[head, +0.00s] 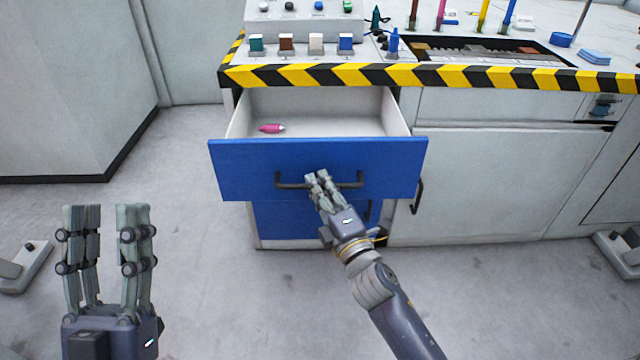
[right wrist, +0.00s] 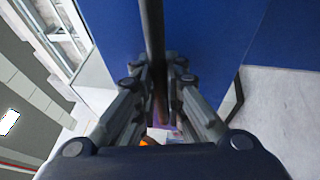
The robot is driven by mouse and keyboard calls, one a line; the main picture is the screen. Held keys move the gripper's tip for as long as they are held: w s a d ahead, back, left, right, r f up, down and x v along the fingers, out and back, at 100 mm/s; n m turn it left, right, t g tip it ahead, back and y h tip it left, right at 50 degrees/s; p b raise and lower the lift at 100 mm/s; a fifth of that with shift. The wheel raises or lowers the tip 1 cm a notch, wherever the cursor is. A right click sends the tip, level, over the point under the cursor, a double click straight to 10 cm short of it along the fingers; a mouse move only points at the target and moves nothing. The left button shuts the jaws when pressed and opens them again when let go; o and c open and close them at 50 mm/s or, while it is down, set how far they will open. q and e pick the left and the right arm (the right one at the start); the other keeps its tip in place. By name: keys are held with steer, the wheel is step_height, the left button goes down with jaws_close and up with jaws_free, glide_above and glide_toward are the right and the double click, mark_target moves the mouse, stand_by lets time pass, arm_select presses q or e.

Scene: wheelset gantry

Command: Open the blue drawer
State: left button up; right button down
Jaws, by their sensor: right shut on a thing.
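The blue drawer (head: 240,165) is pulled out from the cabinet below the worktop, and its pale inside shows from above. A pink marker-like object (head: 271,128) lies in it at the left. My right gripper (head: 318,178) is shut on the dark bar handle (head: 290,185) near the middle of the drawer front. In the right wrist view the handle (right wrist: 153,35) runs between the two fingers. My left gripper (head: 110,210) is open and empty, over the floor at the lower left, well apart from the drawer.
A second blue front (head: 285,222) sits below the open drawer. The worktop edge has yellow and black stripes (head: 420,77), with switches, a box and tools above it. White cabinet doors (head: 500,180) stand at the right.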

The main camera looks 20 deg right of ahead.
steer(key=c, duration=1.9)
jaws_free()
steer(key=v, duration=1.2)
steer(key=shift+f, duration=0.1)
